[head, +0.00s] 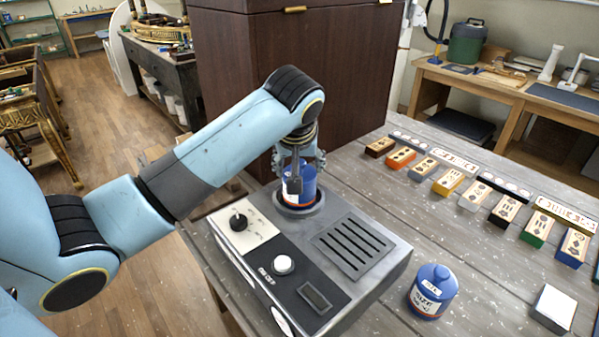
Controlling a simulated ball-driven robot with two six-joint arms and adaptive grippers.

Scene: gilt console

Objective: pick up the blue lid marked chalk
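A blue pot (307,188) with a white label stands in the round well of a grey benchtop device. My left gripper (293,185) points down at it, one dark finger in front of its label. The gripper hides much of its top, so I cannot tell whether it has a lid, how the fingers meet it, or whether they are closed. My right gripper is not in view.
The grey device (352,245) has a knob, a white button and a slotted vent. Several coloured labelled blocks (447,183) line the table's far side. A white-topped block (555,305) lies at lower right. A dark wooden cabinet (290,80) rises behind the gripper.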

